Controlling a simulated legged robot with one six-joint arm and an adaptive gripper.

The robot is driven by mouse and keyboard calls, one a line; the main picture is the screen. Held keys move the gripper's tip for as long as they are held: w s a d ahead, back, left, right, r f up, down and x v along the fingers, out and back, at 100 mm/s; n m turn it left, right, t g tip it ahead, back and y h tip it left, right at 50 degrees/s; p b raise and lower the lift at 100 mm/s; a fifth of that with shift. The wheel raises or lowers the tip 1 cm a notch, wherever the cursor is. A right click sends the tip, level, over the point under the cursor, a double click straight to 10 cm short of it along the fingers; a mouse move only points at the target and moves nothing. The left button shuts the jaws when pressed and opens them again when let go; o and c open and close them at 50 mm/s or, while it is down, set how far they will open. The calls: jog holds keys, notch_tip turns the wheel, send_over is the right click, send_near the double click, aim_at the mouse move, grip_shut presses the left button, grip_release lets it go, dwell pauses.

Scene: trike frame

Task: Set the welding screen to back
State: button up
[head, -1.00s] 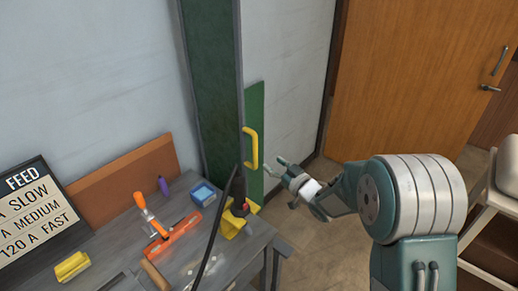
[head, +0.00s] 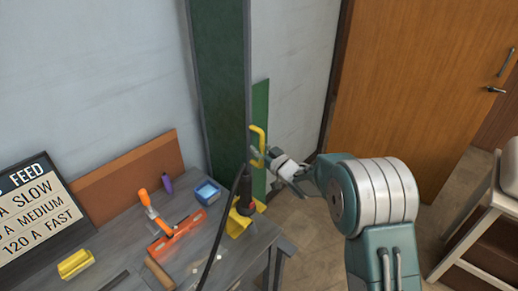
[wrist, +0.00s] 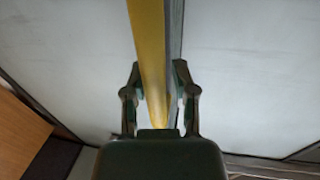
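The welding screen shows in the head view as a tall dark green panel (head: 220,90) in a grey frame, with a narrower green panel (head: 260,101) at its right edge. A yellow handle (head: 257,137) stands upright on the narrower panel. My gripper (head: 262,156) is at the handle's lower part and partly covers it. In the wrist view the yellow handle (wrist: 150,60) runs between the two fingers of my gripper (wrist: 157,72). The fingers are spread, one on each side of it, and look not closed on it.
A grey workbench (head: 120,240) stands at the lower left with an orange tool (head: 176,233), a blue box (head: 207,192) and a black torch (head: 246,190). A wooden door (head: 425,85) and a shelf cart (head: 480,225) are at the right. Floor is clear between.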

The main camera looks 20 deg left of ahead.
aim_at(251, 143)
jog(key=shift+d+r, duration=0.2)
jog(key=shift+d, duration=0.3)
grip_shut()
jog(key=x, duration=0.3)
jog(key=s+x, duration=0.1)
jog(key=shift+w+a, duration=0.25)
jog(key=shift+a, duration=0.3)
jog(key=shift+d, duration=0.15)
jog(key=o, duration=0.7)
grip_release()
jog(key=shift+r, duration=0.1)
jog(key=shift+o, duration=0.2)
jog(key=shift+s+f, duration=0.1)
jog(key=shift+f, duration=0.1)
